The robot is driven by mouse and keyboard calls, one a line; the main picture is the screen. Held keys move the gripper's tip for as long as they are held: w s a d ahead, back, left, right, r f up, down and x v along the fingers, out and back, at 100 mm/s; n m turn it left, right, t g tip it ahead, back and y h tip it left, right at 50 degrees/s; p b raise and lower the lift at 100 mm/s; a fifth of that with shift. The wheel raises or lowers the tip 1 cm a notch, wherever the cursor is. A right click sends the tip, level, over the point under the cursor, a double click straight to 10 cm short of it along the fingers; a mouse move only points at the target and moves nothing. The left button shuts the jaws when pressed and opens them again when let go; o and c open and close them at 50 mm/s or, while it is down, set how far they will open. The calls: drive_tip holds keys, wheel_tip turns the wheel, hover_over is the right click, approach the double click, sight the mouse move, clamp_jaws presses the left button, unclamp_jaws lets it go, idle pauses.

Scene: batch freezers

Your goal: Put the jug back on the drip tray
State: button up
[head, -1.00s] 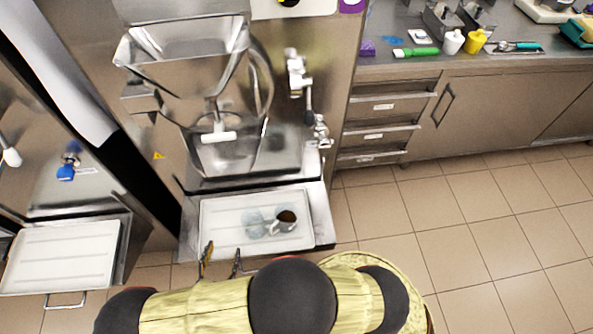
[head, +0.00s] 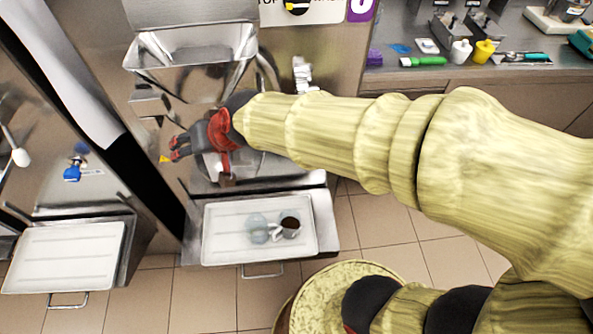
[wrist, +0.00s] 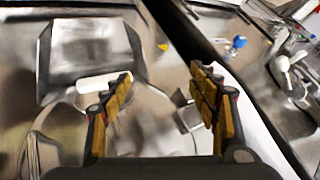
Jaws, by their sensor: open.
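A small jug (head: 289,228) with dark contents stands upright on the white drip tray (head: 217,248) below the machine, its handle toward the left. A clear, round glass-like piece (head: 257,229) is beside its handle on the same tray. My gripper (head: 200,165) is open and empty, raised in front of the machine, above and left of the jug and apart from it. In the wrist view my gripper (wrist: 162,75) shows spread fingers with nothing between them. I cannot make out the jug in the wrist view.
The freezer's steel hopper (head: 192,50) is above my gripper. A second machine's tray (head: 65,256) is at left. A counter with bottles (head: 460,51) is at back right.

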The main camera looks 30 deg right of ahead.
drive_tip(key=s+d+r+n+g+h, duration=0.1)
drive_tip(key=s+d+h, duration=0.3)
drive_tip(key=s+d, duration=1.4)
drive_tip(key=shift+d+r+g, duration=0.35)
drive_tip(key=shift+r+g, duration=0.05)
drive_tip(key=shift+r, duration=0.05)
drive_tip(key=shift+s+r, duration=0.1)
drive_tip(key=shift+r+p, duration=0.95)
drive_tip(key=shift+p, duration=0.05)
drive_tip(key=shift+c, duration=0.4)
